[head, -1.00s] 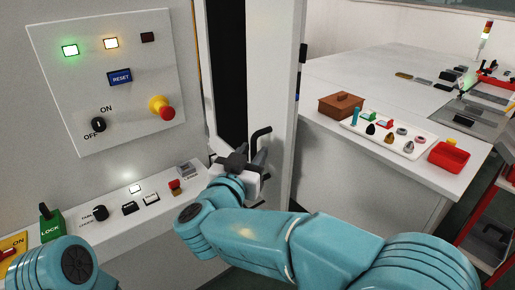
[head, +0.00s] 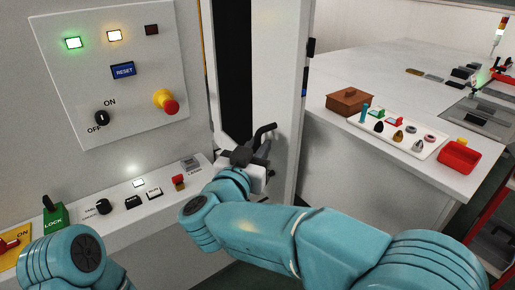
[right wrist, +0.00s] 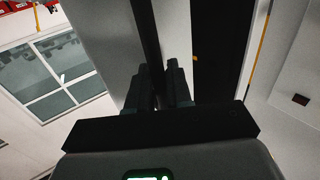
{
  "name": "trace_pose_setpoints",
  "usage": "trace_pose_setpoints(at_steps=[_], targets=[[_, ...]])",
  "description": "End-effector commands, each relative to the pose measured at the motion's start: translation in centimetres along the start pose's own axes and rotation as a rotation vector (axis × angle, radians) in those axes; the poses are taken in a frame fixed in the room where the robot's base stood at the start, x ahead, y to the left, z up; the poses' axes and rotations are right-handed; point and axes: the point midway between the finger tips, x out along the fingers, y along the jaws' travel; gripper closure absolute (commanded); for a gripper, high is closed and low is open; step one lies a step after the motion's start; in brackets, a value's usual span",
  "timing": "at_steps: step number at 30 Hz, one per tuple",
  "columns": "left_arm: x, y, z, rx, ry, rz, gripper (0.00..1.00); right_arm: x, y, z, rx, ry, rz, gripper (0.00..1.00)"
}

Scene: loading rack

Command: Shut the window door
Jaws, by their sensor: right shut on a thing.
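The window door (head: 285,75) is a tall pale panel, standing beside a dark opening (head: 232,70) in the machine's front. Its black bent handle (head: 265,133) sticks out near its lower part. My right gripper (head: 249,158) is at the handle and shut on it; the wrist and the jaws hide part of the handle. In the right wrist view the two dark fingers (right wrist: 162,85) stand close together, with the door's grey face (right wrist: 100,35) to their left. Of my left arm only a teal link shows at bottom left; its gripper is out of view.
A control panel (head: 75,100) and a ledge with switches (head: 160,190) lie left of the door. At right, a white table (head: 340,140) holds a brown box (head: 349,101), a tray (head: 440,144) of small parts and a red bin (head: 459,157).

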Motion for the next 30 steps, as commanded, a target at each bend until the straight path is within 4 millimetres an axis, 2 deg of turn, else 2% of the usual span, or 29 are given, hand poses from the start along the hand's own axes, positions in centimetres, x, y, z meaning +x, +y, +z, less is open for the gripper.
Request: trace_pose_setpoints(at_steps=[4, 8, 17, 24, 30], targets=[[0.2, -0.1, 0.0, 0.000, 0.000, 0.000, 0.57, 0.6, 0.7, 0.0, 0.000, 0.002, -0.018, 1.00], [0.7, -0.3, 0.0, 0.000, 0.000, 0.000, 0.57, 2.1, 2.0, 0.1, 0.002, 0.002, -0.067, 1.00], [1.6, -0.6, 0.0, 0.000, 0.000, 0.000, 0.57, 8.2, 5.9, 0.0, 0.000, 0.001, -0.269, 1.00], [0.8, -0.3, 0.0, 0.000, 0.000, 0.000, 0.57, 12.9, 7.5, -0.2, -0.001, 0.001, -0.273, 1.00], [0.3, -0.1, 0.0, 0.000, 0.000, 0.000, 0.57, 15.6, 8.2, -0.2, 0.000, 0.002, -0.274, 1.00]])
